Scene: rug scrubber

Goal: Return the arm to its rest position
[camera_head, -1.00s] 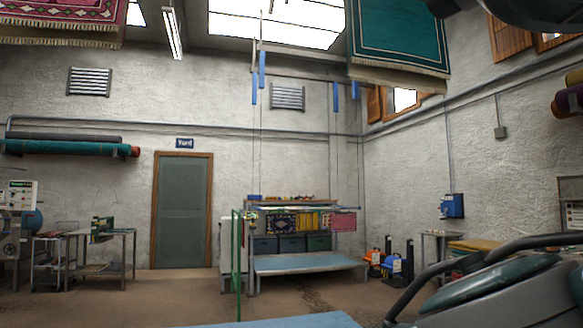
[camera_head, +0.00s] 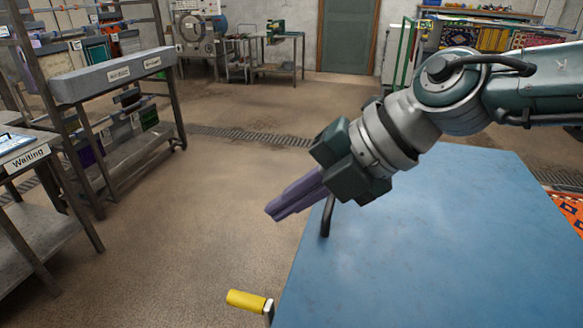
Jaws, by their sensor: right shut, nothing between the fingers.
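My right gripper (camera_head: 272,212) shows in the head view. Its arm comes in from the right and points down to the left. Its purple fingers are shut together with nothing between them. My left gripper is not in view.
A yellow handle (camera_head: 246,300) sticks out at the table's near left corner. A grey rack (camera_head: 112,78) and a table labelled "Waiting" (camera_head: 28,158) stand at the left. The floor (camera_head: 180,240) between is clear. A patterned rug (camera_head: 568,208) lies at the right.

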